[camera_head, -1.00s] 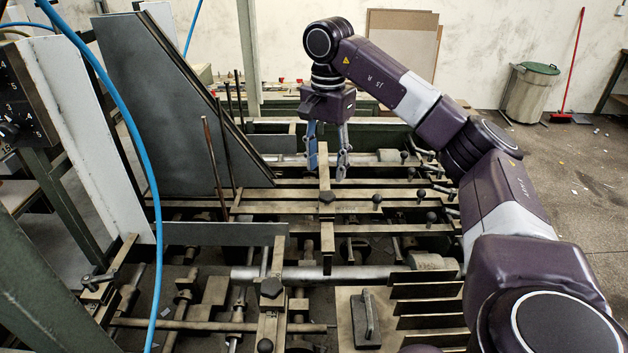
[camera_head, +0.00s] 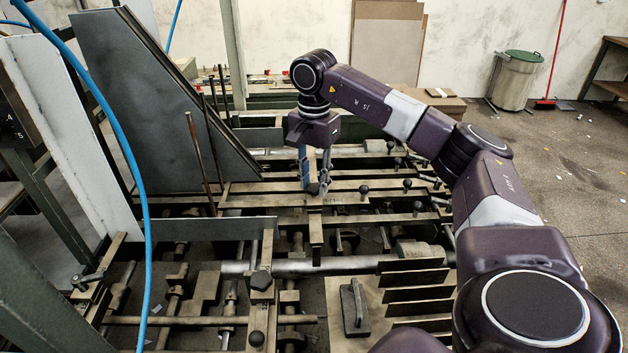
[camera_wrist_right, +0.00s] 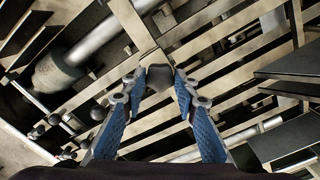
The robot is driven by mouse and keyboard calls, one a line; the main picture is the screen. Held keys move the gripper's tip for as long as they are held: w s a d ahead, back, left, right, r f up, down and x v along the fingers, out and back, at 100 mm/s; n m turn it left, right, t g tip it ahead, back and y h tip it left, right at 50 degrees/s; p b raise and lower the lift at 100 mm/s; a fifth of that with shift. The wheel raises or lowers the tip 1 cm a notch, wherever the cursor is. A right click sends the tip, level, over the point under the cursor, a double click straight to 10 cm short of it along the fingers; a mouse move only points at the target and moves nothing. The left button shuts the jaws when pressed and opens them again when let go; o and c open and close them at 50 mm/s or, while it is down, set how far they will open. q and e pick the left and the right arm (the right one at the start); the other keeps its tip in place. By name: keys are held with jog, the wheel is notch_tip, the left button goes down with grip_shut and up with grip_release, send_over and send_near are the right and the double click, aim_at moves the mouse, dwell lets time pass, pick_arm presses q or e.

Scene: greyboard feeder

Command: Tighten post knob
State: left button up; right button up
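A dark post knob (camera_head: 313,188) sits on a flat metal bar in the middle of the machine. My right gripper (camera_head: 318,182) points down at it, with its fingertips at about knob height. In the right wrist view, the dark knob (camera_wrist_right: 160,77) lies between the two fingertips of my right gripper (camera_wrist_right: 161,82). The fingers are parted, one on each side, and a narrow gap seems to show beside the knob. The fingers partly cover the knob in the head view. My left gripper is not in view.
Long metal bars with several small ball knobs (camera_head: 407,184) surround the knob. A tall grey slanted plate (camera_head: 150,100) and thin upright rods (camera_head: 197,150) stand to the left. A blue hose (camera_head: 140,190) hangs in front. A handled block (camera_head: 354,308) lies nearer.

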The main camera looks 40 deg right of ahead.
jog(key=c, duration=0.5)
jog(key=shift+m, duration=0.4)
jog(key=m+p, duration=0.1)
jog(key=m, duration=0.4)
jog(key=shift+m, duration=0.4)
jog(key=m+p, duration=0.1)
jog(key=m, duration=0.8)
jog(key=shift+p, duration=0.35)
jog(key=m, duration=0.3)
jog(key=shift+m, duration=0.4)
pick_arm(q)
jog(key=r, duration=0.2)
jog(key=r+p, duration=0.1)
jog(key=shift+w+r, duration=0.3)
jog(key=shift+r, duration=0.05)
pick_arm(e)
jog(key=m, duration=0.6)
jog(key=shift+m, duration=0.3)
